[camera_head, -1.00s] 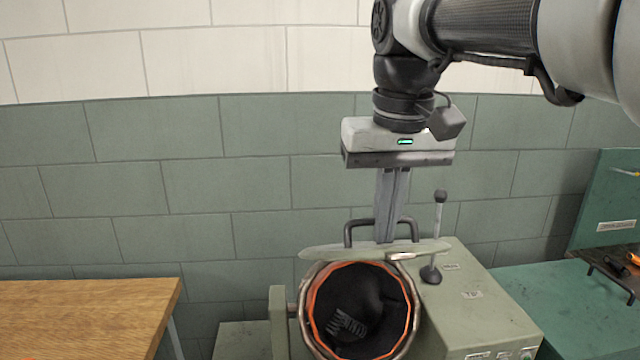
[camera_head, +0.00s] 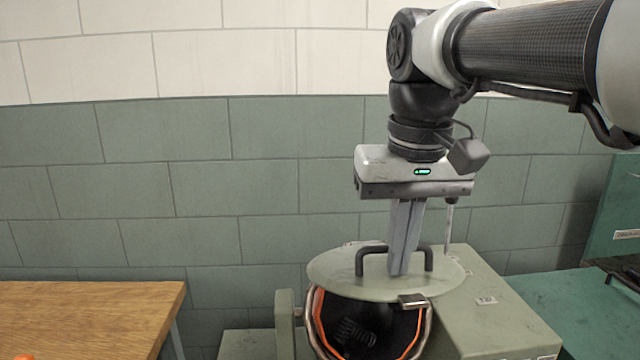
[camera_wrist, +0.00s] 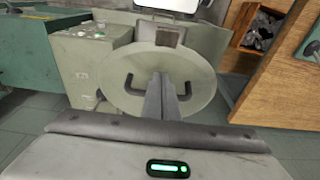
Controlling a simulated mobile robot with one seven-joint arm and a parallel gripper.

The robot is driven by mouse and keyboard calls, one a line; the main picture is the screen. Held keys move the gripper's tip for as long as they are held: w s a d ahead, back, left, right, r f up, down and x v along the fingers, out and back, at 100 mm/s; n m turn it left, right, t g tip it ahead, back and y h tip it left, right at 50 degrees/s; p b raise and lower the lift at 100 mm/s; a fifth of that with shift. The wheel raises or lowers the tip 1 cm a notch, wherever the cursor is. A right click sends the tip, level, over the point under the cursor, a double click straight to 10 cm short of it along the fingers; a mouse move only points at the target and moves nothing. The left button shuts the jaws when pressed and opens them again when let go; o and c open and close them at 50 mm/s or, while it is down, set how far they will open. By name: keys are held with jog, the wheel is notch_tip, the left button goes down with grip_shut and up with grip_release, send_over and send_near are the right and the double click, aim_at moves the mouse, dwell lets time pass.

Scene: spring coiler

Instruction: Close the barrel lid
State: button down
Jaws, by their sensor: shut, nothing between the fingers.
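The barrel lid (camera_head: 330,273) is a grey-green round plate with a dark bracket handle, tilted over the barrel mouth and partly open. The barrel (camera_head: 318,322) has an orange inner rim and a dark inside that shows below the lid's front edge, with a coiled spring-like part inside. My gripper (camera_head: 398,272) points down with its fingers together, at the lid's top face between the handle's two ends. In the wrist view the lid (camera_wrist: 200,97) lies beyond my gripper (camera_wrist: 161,84), whose fingers overlap the handle area. Whether the fingertips touch the lid cannot be told.
The green machine housing (camera_head: 490,320) stands right of the barrel, with a lever rising behind my gripper. A wooden table (camera_head: 80,310) is at the left. A teal bench (camera_head: 560,297) is at the far right. A tiled wall is behind.

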aim_at(400, 281)
jog(key=shift+s+f+b, duration=0.2)
jog(key=shift+f+b, duration=0.4)
jog(key=shift+f, duration=0.2)
jog(key=shift+s+f+b, duration=0.25)
jog(key=shift+f+b, duration=0.4)
jog(key=shift+f, duration=0.1)
jog(key=shift+s+f+b, duration=0.2)
jog(key=shift+f+b, duration=0.4)
jog(key=shift+f, duration=0.2)
notch_tip(400, 281, down, 5)
jog(key=b, duration=0.3)
